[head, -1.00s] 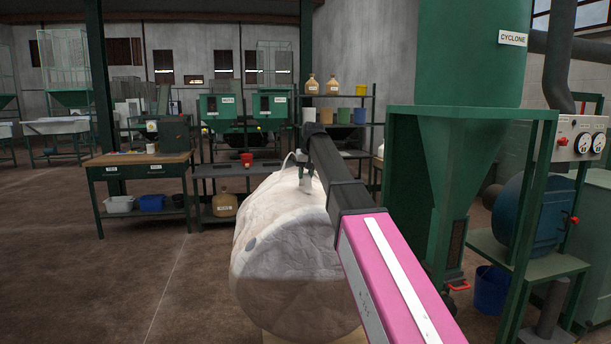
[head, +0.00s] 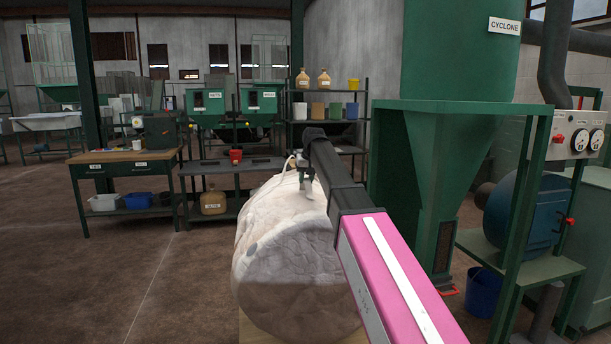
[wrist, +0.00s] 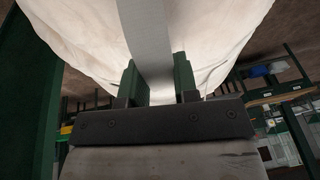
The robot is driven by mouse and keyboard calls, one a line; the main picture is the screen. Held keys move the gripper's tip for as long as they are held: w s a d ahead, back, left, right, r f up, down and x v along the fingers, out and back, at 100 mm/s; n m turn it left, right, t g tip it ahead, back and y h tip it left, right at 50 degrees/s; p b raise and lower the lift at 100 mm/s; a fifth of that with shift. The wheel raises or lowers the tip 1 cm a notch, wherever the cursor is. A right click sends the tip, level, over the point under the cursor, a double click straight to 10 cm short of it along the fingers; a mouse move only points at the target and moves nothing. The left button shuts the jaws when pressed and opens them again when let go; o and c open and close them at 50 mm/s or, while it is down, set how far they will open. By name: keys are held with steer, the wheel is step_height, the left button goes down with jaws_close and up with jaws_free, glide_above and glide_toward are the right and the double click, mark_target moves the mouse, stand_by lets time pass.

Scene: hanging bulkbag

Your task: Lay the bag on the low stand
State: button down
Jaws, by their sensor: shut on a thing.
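The big off-white bag (head: 285,235) fills the lower middle of the head view, bulging and with its lower front face in shade. My gripper (head: 306,182) is at its top and is shut on the bag's strap. In the wrist view the pale strap (wrist: 150,45) runs between the green fingers of my gripper (wrist: 157,75), with the bag's cloth (wrist: 220,35) beyond it. A pale wooden surface (head: 249,327), perhaps the low stand, shows at the bottom edge beside and below the bag. Most of it is hidden. I cannot tell whether the bag touches it.
The green cyclone frame (head: 440,180) stands close on the right, with a blue bucket (head: 483,291) under it. A workbench (head: 125,160) stands back left, and a dark low table (head: 225,166) and shelves (head: 330,125) stand behind the bag. The floor at left is clear.

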mark_target(306, 189)
steer(key=shift+f, duration=3.35)
steer(key=c, duration=0.8)
jaws_free()
